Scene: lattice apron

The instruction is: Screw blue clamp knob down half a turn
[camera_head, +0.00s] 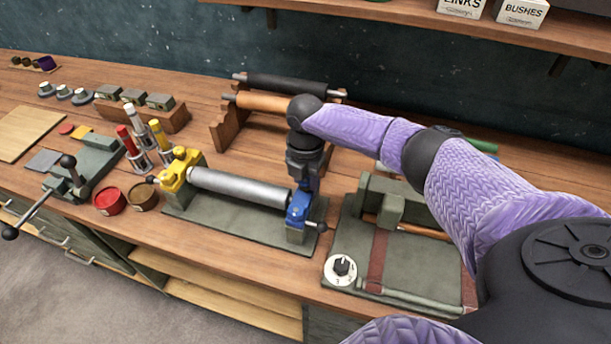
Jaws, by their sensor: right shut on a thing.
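The blue clamp (297,213) stands at the right end of a silver roller (238,187) on a green base plate (222,218). A small black ball handle (321,227) sticks out on its right side. My right gripper (301,188) points straight down onto the top of the blue clamp and is shut on its knob. The jaws hide most of the knob, so its turn angle cannot be seen. A yellow clamp (181,168) stands at the roller's left end. My left gripper is not in view.
A wooden rack (232,128) with spare rollers stands behind. A green device with a white dial (341,268) is close on the right. Red (109,201) and brown tins sit left of the base plate, near a lever tool (72,175). The bench front edge is close.

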